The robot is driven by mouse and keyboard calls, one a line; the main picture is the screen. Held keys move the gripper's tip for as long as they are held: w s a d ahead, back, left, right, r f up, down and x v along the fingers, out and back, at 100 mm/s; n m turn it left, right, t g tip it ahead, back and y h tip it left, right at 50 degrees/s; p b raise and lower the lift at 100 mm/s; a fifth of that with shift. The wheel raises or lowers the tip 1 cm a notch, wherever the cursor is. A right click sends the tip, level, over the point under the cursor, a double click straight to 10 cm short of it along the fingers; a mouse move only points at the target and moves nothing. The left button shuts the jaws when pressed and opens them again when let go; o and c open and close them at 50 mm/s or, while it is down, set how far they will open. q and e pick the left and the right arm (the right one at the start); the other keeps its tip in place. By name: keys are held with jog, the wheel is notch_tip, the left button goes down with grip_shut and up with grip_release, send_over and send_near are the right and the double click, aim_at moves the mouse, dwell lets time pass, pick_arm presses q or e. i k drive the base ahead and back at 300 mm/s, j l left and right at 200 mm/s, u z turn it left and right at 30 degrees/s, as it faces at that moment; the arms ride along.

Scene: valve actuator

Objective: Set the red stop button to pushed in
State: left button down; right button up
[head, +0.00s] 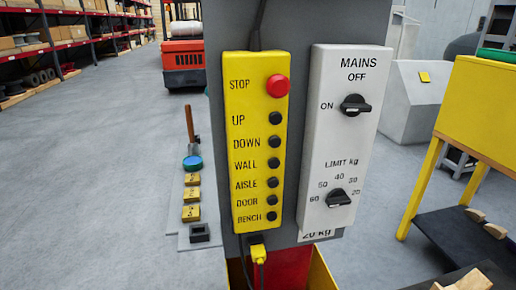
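The red stop button (277,86) is a round mushroom head beside the word STOP, at the upper right of a yellow control box (241,135). Its head appears to stand out from the box face; how far in it sits is hard to tell from this angle. Several small black buttons run down the box below it, labelled UP, DOWN, WALL, AISLE, DOOR and BENCH. Neither of my grippers shows in the head view, and nothing touches or covers the button.
A white MAINS panel (333,140) with two black knobs stands right of the yellow box, both on a grey post (226,32). A cable runs up from the box. A yellow stand (483,105) is at the right, and shelving (75,45) at the far left. The left floor is open.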

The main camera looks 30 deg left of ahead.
aim_at(278, 85)
jog(key=k+u, duration=0.2)
jog(key=u, duration=0.65)
